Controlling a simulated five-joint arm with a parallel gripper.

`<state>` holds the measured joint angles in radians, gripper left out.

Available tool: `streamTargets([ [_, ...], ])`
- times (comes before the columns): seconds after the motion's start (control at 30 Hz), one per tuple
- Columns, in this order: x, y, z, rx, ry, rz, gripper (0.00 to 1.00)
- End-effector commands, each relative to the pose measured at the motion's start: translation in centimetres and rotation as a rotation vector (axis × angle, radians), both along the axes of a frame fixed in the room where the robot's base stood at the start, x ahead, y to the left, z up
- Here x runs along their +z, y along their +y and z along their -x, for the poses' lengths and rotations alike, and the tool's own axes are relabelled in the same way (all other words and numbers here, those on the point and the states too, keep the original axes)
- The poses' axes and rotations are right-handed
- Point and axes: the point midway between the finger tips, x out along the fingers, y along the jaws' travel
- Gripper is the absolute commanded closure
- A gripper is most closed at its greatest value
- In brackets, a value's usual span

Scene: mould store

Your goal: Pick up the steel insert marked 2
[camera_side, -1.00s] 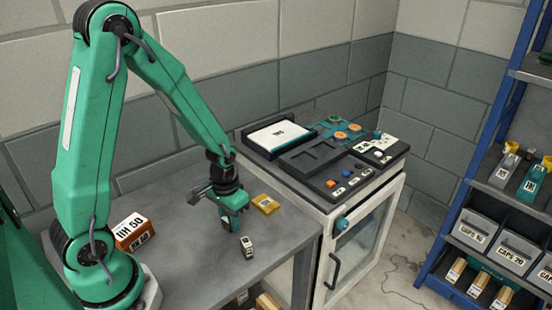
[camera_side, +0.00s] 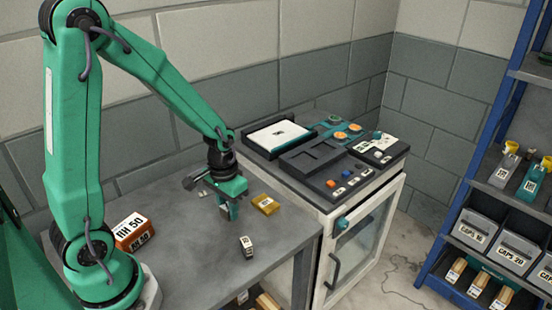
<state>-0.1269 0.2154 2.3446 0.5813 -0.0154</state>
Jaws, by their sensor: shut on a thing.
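My gripper (camera_side: 229,212) hangs fingers down over the grey table, left of a yellow block. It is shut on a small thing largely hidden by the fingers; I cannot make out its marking. A small dark block with a white label (camera_side: 247,246) stands on the table in front and to the right of my gripper, apart from it. Its mark is too small to read. The yellow block (camera_side: 265,204) with a pale label lies just right of my gripper. I cannot tell which piece is the steel insert marked 2.
An orange-red labelled box (camera_side: 134,233) stands at the table's left. A white cabinet (camera_side: 329,236) on the right bears a dark panel with a recessed tray (camera_side: 311,160) and knobs. A blue rack (camera_side: 470,165) with grey bins is far right. The table's front middle is mostly clear.

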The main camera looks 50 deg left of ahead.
Motion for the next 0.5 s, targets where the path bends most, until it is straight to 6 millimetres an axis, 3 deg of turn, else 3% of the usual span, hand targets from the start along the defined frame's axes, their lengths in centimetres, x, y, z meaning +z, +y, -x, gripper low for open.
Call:
streamTargets([
  [0.5, 4.8, -7.5, 3.2, -0.007, -0.004, 0.0, 1.0],
])
